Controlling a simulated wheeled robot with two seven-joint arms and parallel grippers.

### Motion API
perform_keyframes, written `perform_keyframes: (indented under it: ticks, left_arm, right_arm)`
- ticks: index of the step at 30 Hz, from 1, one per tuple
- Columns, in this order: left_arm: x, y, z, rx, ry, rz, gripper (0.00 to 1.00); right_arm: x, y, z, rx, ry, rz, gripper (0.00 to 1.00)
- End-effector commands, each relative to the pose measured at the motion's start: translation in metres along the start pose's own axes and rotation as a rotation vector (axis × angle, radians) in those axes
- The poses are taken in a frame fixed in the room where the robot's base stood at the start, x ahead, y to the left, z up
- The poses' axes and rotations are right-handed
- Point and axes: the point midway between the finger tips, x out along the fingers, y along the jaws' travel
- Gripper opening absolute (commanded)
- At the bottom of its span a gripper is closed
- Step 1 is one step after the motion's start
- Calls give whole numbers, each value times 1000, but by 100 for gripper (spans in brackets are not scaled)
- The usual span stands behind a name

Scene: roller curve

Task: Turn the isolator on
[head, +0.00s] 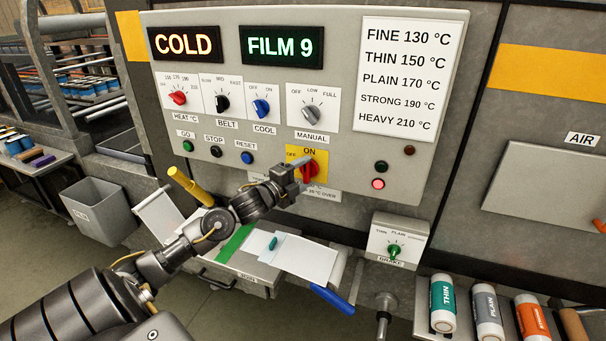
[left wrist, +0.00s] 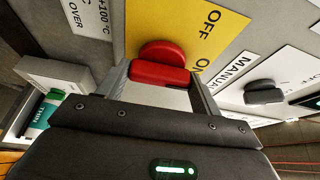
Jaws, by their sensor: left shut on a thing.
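The isolator is a red rotary knob (head: 309,172) on a yellow plate (head: 320,158) marked OFF at the left and ON at the top, low on the grey control panel. My left gripper (head: 299,168) reaches it from the left and partly covers it. In the left wrist view the red knob's bar (left wrist: 158,75) sits between the two fingers of the gripper (left wrist: 160,88), which is shut on it. The bar appears to lie roughly in line with the ON mark. My right gripper is not in view.
Above are the COLD display (head: 185,43), the FILM 9 display (head: 281,46) and several smaller knobs. A red lamp (head: 378,184) glows right of the isolator. A brake box (head: 396,240) and film rolls (head: 442,303) are lower right. A grey bin (head: 100,210) stands left.

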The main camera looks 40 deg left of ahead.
Motion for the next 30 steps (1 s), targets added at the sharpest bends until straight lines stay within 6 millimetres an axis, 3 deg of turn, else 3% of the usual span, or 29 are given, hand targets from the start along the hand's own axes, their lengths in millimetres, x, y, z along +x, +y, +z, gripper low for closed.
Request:
perform_keyframes:
  ticks: [19, 20, 24, 30]
  left_arm:
    - [0, 0, 0, 49, 0, 20, 43]
    - [0, 0, 0, 49, 0, 20, 67]
    - [0, 0, 0, 47, 0, 20, 85]
    - [0, 0, 0, 46, 0, 19, 87]
  right_arm:
    - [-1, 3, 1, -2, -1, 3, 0]
    - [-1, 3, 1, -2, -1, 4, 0]
    - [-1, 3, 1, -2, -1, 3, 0]
    - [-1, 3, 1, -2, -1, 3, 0]
